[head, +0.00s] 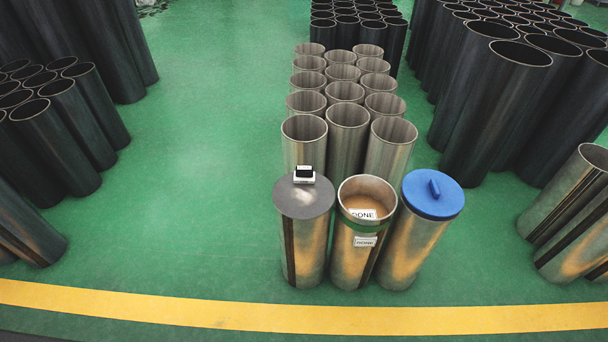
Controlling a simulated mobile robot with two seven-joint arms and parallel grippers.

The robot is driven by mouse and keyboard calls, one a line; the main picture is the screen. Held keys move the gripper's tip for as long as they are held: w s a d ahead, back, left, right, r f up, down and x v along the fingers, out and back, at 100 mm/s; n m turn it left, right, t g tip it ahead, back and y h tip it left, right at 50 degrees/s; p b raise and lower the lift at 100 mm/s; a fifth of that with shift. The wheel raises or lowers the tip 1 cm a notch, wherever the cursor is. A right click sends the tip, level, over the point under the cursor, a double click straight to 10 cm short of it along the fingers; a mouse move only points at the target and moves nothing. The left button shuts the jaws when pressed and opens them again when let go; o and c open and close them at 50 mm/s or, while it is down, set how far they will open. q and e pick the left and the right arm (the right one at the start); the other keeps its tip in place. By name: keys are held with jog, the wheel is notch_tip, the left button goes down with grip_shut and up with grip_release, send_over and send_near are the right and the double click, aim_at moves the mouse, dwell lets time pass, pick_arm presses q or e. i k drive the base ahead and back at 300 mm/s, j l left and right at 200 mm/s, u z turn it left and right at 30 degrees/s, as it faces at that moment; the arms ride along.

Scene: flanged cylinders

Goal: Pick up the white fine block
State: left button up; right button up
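Neither of my grippers shows in the head view.
The front middle cylinder (352,262) is open, with "DONE" labels and a green band. The front right cylinder has a blue lid (433,195) with a raised handle. Open metal cylinders stand behind. Dark cylinders (495,110) flank both sides. Green floor (200,190) is clear at left.

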aim_at(303, 174)
jog(key=z, duration=0.5)
jog(key=j+z, duration=0.2)
jog(key=z, duration=0.15)
jog(key=i+j+z, duration=0.1)
jog(key=j+z, duration=0.35)
jog(key=z, duration=0.3)
jog(key=j+z, duration=0.25)
jog(key=j, duration=0.2)
jog(key=k+j+z, duration=0.2)
jog(key=j, duration=0.6)
jog(key=k+j+z, duration=0.1)
jog(key=j, duration=0.3)
jog(key=k+j, duration=0.15)
jog(key=j, duration=0.2)
jog(key=j+z, duration=0.15)
jog(key=j, duration=0.25)
jog(key=k+j, duration=0.2)
jog(key=j, duration=0.45)
jog(key=i, duration=0.3)
